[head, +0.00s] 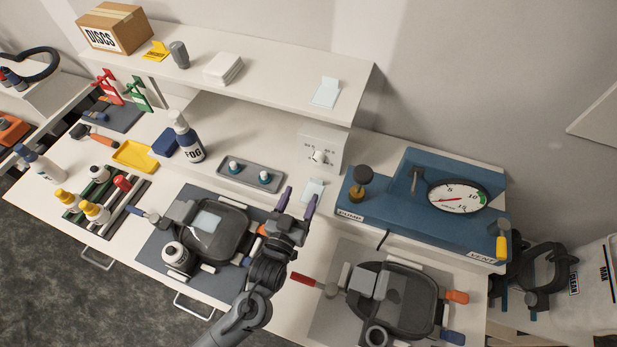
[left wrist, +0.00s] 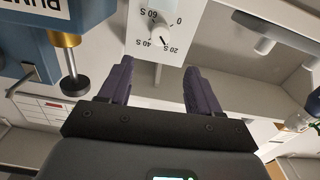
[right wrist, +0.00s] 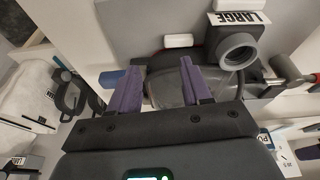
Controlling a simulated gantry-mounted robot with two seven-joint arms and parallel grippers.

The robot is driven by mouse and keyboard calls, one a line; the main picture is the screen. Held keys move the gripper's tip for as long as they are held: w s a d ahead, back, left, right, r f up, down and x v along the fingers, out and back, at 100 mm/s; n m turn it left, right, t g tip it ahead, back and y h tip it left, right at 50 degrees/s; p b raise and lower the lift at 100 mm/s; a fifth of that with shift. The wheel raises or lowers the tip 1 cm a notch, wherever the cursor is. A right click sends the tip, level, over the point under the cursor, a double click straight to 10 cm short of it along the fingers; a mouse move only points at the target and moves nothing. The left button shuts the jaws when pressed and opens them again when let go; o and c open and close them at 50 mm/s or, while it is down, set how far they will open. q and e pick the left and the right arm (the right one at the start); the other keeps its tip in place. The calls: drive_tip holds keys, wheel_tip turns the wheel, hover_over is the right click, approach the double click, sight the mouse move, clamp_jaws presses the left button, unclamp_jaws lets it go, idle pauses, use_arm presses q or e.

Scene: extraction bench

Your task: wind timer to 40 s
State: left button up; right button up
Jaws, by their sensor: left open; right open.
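The timer (head: 322,145) is a white box with a round white knob (head: 318,158), standing under the shelf at the back of the bench. In the left wrist view the knob (left wrist: 159,36) shows upside down among marks 0, 20 S, 40 S and 60 S; its exact setting is hard to read. My left gripper (head: 297,200) is open and empty, fingers pointing toward the timer and apart from it. Its fingers (left wrist: 160,68) lie either side of the knob's line in the left wrist view. My right gripper (right wrist: 161,68) is open and empty, over a dark mask.
A blue pump unit (head: 410,205) with a gauge stands right of the timer. A grey tray (head: 250,177) with two small items lies to its left. The shelf (head: 250,85) overhangs behind. A grey mask (head: 222,232) lies below my left gripper.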

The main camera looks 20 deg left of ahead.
sight(317, 162)
use_arm(q)
drive_tip(key=w+n+p, duration=0.4)
drive_tip(key=n+p, duration=0.1)
drive_tip(key=w+n+p, duration=0.5)
drive_tip(key=shift+w+a+f, duration=0.1)
drive_tip(key=shift+w+a, duration=0.1)
drive_tip(key=shift+w, duration=0.7)
drive_tip(key=c, duration=1)
idle(0.6)
